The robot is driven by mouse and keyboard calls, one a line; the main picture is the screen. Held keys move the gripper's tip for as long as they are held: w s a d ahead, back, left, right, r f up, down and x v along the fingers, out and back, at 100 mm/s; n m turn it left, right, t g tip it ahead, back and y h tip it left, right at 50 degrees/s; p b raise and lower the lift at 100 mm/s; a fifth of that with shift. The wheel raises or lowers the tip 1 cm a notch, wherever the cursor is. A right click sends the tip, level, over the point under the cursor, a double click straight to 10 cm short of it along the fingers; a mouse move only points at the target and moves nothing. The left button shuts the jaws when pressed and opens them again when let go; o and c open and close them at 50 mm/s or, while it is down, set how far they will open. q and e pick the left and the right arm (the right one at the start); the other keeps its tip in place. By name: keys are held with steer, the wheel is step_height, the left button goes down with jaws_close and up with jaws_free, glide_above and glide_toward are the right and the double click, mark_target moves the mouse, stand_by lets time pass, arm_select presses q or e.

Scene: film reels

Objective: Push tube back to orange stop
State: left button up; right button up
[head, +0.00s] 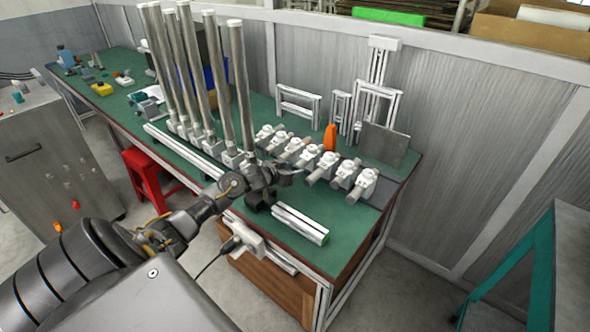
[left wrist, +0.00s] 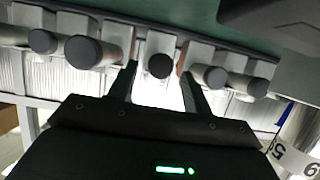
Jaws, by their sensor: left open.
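A row of short grey tubes in white clamps (head: 295,150) lies along the green table. Their dark round ends face the camera in the left wrist view, and some stick out further than others. The orange stop (head: 330,137) stands upright behind the row. My left gripper (head: 289,177) is at the front of the row, open and empty. In the left wrist view its two fingers (left wrist: 158,88) point at the row, with one tube end (left wrist: 159,66) between them in the picture. I cannot tell whether they touch it. My right gripper is not in view.
Several tall upright tubes (head: 240,85) stand left of the row, close to my left arm. A grey plate (head: 384,145) and aluminium frames (head: 378,100) stand behind. A loose aluminium profile (head: 300,224) lies near the table's front edge. A red stool (head: 150,178) stands beside the table.

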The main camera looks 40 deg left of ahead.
arm_select(q)
steer(key=shift+x, duration=1.1)
jaws_close()
